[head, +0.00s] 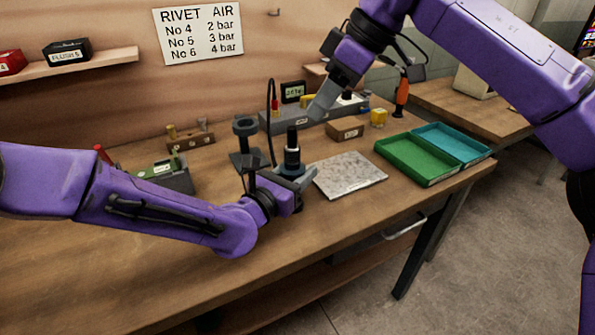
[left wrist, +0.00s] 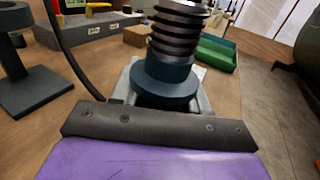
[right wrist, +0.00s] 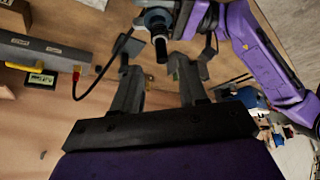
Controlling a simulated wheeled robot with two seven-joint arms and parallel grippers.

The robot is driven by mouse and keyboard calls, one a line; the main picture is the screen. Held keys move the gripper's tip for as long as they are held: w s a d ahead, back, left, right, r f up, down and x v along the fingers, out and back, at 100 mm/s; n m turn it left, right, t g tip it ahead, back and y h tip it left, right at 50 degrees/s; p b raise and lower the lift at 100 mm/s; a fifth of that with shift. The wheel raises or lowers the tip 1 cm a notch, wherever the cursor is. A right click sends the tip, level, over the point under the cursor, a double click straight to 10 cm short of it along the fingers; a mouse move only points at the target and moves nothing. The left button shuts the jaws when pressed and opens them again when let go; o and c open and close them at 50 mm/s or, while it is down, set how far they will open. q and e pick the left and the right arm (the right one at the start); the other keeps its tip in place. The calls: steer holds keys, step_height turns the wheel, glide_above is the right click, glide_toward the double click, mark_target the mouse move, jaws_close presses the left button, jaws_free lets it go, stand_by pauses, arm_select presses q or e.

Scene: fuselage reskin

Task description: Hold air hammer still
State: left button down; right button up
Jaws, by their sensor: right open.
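The air hammer (head: 291,152) stands upright on the workbench, a dark cylinder with a coil spring and a blue-grey collar. The spring and collar (left wrist: 165,80) fill the middle of the left wrist view, and a black hose (head: 271,110) rises beside it. My left gripper (head: 295,183) is low on the hammer, its grey fingers on both sides of the collar, closed around it; the finger contact is partly hidden. My right gripper (head: 325,103) is open and empty, above and behind the hammer. In the right wrist view the hammer (right wrist: 157,28) lies beyond its spread fingers (right wrist: 158,85).
A dark stand (head: 247,160) is just left of the hammer. A speckled plate (head: 348,175) lies to its right, with green (head: 415,160) and blue (head: 455,143) trays beyond. A grey block with a gauge (head: 293,91) is behind. The bench front is clear.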

mark_target(294, 133)
steer(key=shift+r, duration=0.2)
steer(key=shift+c, duration=0.7)
steer(key=s+a+r+n+t+h, duration=0.2)
steer(key=a+n+h, duration=0.15)
steer(key=n, duration=1.05)
steer(key=w+f+n, duration=0.1)
steer(key=f+n, duration=0.2)
steer(key=n, duration=0.1)
steer(key=w+a+f+n, duration=0.1)
steer(key=f+n, duration=0.2)
steer(key=n, duration=0.1)
steer(key=w+f+n, duration=0.1)
steer(key=f+n, duration=0.2)
steer(key=n, duration=0.2)
steer(key=shift+a+f, duration=0.2)
steer(key=shift+a, duration=0.05)
jaws_close()
